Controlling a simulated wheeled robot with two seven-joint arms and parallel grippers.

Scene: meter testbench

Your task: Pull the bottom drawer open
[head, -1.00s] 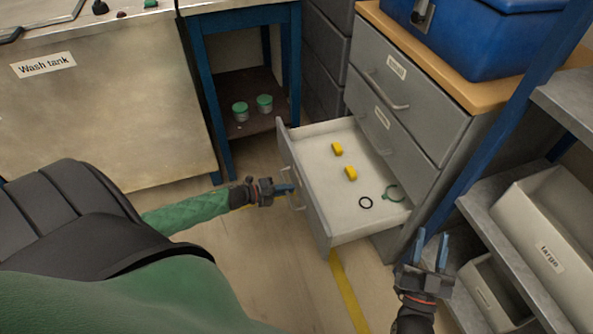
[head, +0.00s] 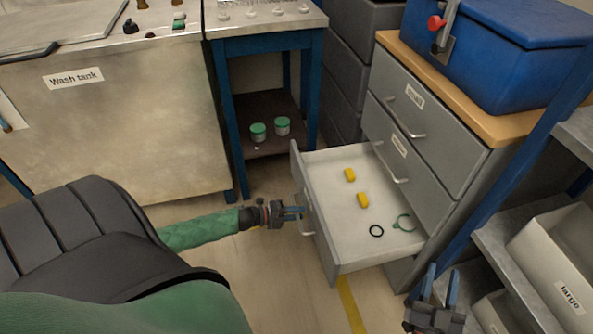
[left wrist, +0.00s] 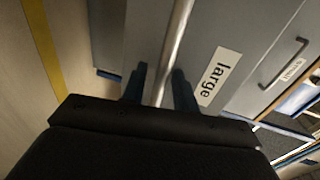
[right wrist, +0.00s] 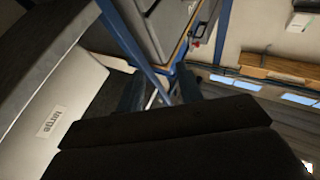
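The bottom drawer (head: 335,255) of the grey cabinet stands pulled well out in the head view. Its light inside shows. My left gripper (head: 300,212) is at the drawer's front, at its bar handle (head: 308,232). In the left wrist view the handle (left wrist: 177,35) passes between the two fingers (left wrist: 160,85), with a gap beside it, so the fingers look open around it. The label "large" (left wrist: 216,76) is on this front. My right gripper (head: 440,287) is open and empty, low at the right, beside the cabinet.
A blue box (head: 510,50) sits on the cabinet. A blue post (head: 480,205) and shelf bins (head: 555,285) stand at right. Floor left of the drawer is clear.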

